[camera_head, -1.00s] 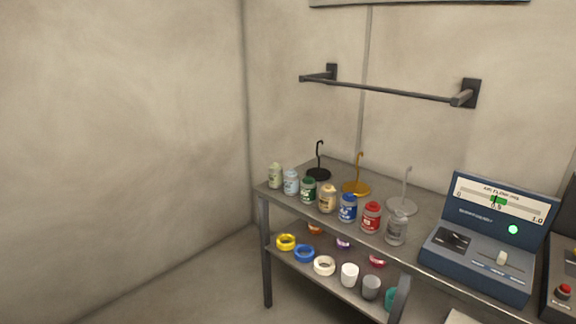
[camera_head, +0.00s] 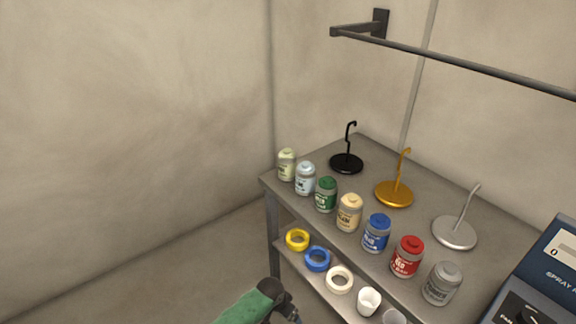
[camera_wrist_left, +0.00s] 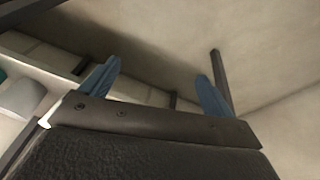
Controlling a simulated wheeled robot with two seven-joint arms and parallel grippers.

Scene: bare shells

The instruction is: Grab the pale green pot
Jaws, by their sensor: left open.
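The pale green pot (camera_head: 287,164) is a small lidded jar with a label. It stands upright at the far left end of the row of jars on the grey table top (camera_head: 420,192). In the head view, my left arm comes in at the bottom, and its dark wrist end is below and in front of the shelf. In the left wrist view, the two blue fingers of my left gripper (camera_wrist_left: 158,88) are spread apart with nothing between them. The pot cannot be made out in the wrist view. My right gripper is not in view.
A light blue jar (camera_head: 305,178) stands close to the pot's right, then a green jar (camera_head: 326,195) and several others. A black hook stand (camera_head: 346,163) is behind. The lower shelf holds rings, including a yellow ring (camera_head: 297,240). A wall rail (camera_head: 460,61) runs above.

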